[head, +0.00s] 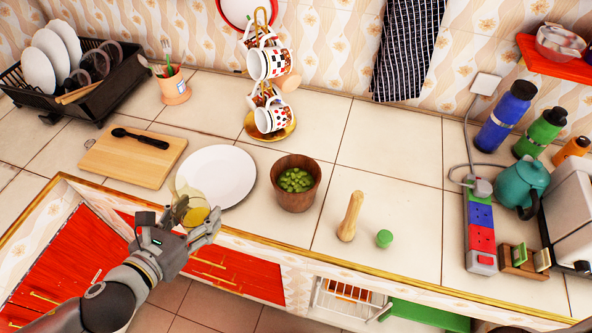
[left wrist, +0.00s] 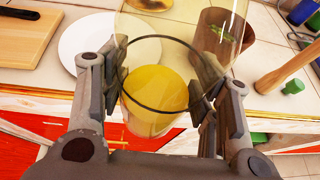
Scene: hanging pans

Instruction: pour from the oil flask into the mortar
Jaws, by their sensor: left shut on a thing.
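My left gripper (head: 194,216) is in front of the counter's front edge, left of the mortar. It is shut on the oil flask (head: 196,209), a clear glass vessel with yellow oil. In the left wrist view the flask (left wrist: 158,92) stands between the two fingers, and yellow oil shows low inside it. The mortar (head: 296,196) is a brown wooden bowl with green pieces in it, on the counter right of the white plate. It also shows in the left wrist view (left wrist: 238,50), partly behind the flask's glass. The right gripper is not in view.
A white plate (head: 216,177) lies just behind the flask, and a cutting board (head: 112,160) with a black utensil is left of it. A wooden pestle (head: 350,216) and a green stopper (head: 384,238) stand right of the mortar. A gold mug stand (head: 264,125) rises behind it.

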